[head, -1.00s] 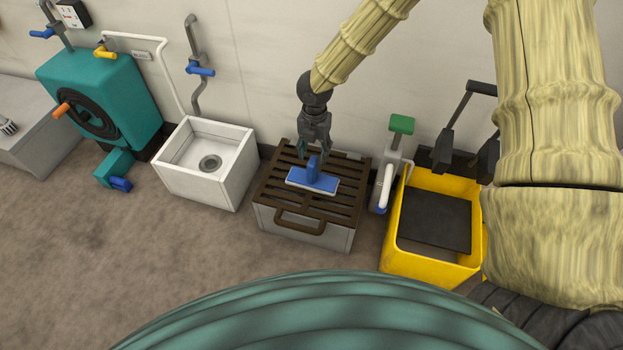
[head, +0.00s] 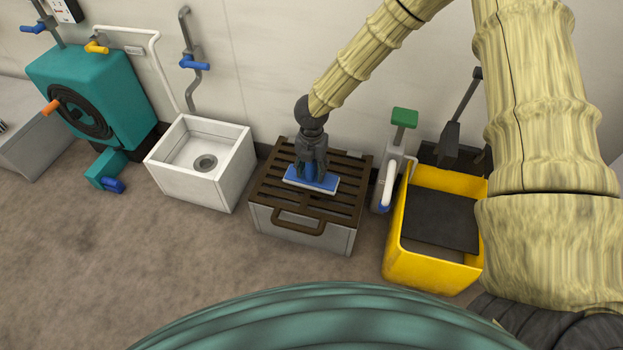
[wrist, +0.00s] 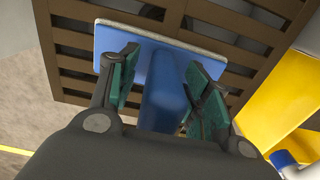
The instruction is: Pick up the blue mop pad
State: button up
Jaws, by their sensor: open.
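The blue mop pad (head: 325,184) lies flat on the brown slatted top of a grey box (head: 262,190). It has a pale edge and an upright blue grip block in its middle. In the wrist view the pad (wrist: 112,50) fills the upper middle, with its block (wrist: 163,98) standing between my fingers. My gripper (head: 312,176) is directly above the pad, pointing down. In the wrist view my gripper (wrist: 162,92) is open, its green-padded fingers on either side of the block with gaps visible. In the head view my fingers hide most of the block.
A white sink (head: 205,190) stands left of the box. A grey pipe with a green handle (head: 404,117) and a yellow bucket (head: 425,277) stand to its right. A teal machine (head: 120,85) is farther left. The wall is close behind; the floor in front is clear.

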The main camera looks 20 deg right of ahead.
jog(key=shift+c, duration=0.4)
grip_shut()
notch_tip(320, 180, up, 10)
jog(key=p, duration=0.5)
jog(key=c, duration=0.6)
grip_release()
jog(key=shift+r, duration=0.1)
jog(key=c, duration=0.3)
